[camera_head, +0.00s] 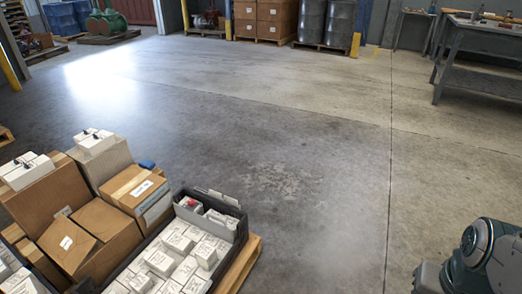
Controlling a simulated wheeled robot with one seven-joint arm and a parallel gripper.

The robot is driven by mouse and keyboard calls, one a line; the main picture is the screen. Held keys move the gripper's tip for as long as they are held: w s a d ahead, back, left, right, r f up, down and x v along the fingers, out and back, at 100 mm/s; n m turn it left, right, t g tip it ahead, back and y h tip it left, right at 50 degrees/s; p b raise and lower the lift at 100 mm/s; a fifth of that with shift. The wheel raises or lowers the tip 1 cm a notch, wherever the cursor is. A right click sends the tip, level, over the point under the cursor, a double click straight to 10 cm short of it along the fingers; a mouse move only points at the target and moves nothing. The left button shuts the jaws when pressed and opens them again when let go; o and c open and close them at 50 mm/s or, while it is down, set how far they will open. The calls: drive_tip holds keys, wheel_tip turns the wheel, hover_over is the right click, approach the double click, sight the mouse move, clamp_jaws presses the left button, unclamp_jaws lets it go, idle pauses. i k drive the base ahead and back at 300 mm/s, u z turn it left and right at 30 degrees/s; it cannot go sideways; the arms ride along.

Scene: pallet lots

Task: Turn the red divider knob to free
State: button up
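A small red part (192,202), which looks like the red divider knob, sits near the back left corner of a black crate (239,236) at the bottom of the view. It is too small to tell which way it is turned. The crate holds many small white boxes, and a grey strip stands at its back rim. My gripper is not in view. Only a grey and teal part of my arm shows at the lower right, well apart from the crate.
Cardboard boxes (103,222) stand left of the crate, some topped with white boxes. A wooden pallet (243,264) edges out beside the crate. Open concrete floor (300,150) lies beyond. Barrels (340,22), brown cartons and yellow posts (355,45) stand at the back; a workbench (475,55) at the right.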

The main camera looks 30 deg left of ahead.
sight(191, 201)
drive_tip(key=u, duration=0.4)
drive_tip(key=i, duration=1.1)
drive_tip(key=u, duration=1.35)
drive_tip(key=i, duration=0.55)
drive_tip(key=u, duration=0.5)
